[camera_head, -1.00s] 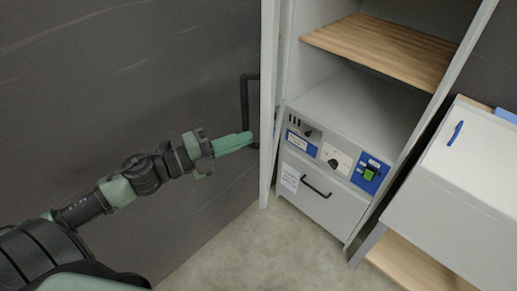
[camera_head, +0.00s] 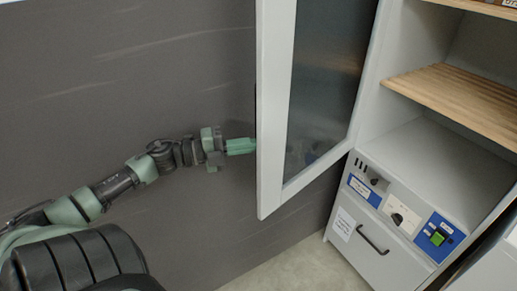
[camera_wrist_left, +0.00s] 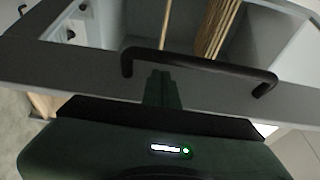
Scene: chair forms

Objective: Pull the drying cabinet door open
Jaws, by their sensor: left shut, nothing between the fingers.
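The drying cabinet door (camera_head: 270,110), a white frame around a dark glass pane, stands wide open, swung out to the left of the cabinet. I see its inner face in the head view. My left gripper (camera_head: 240,146) is shut and empty, its tips at the door's free edge, partly hidden behind it. In the left wrist view the black bar handle (camera_wrist_left: 200,63) stands out from the door frame. My left gripper's fingers (camera_wrist_left: 161,80) point at the frame beside the handle; whether they touch is unclear. My right gripper is out of view.
The open cabinet has a wooden shelf (camera_head: 455,97), a control panel with a green switch (camera_head: 437,238) and a drawer with a black handle (camera_head: 372,239). A dark wall (camera_head: 130,80) stands behind my left arm. Some pale floor (camera_head: 290,265) is clear below the door.

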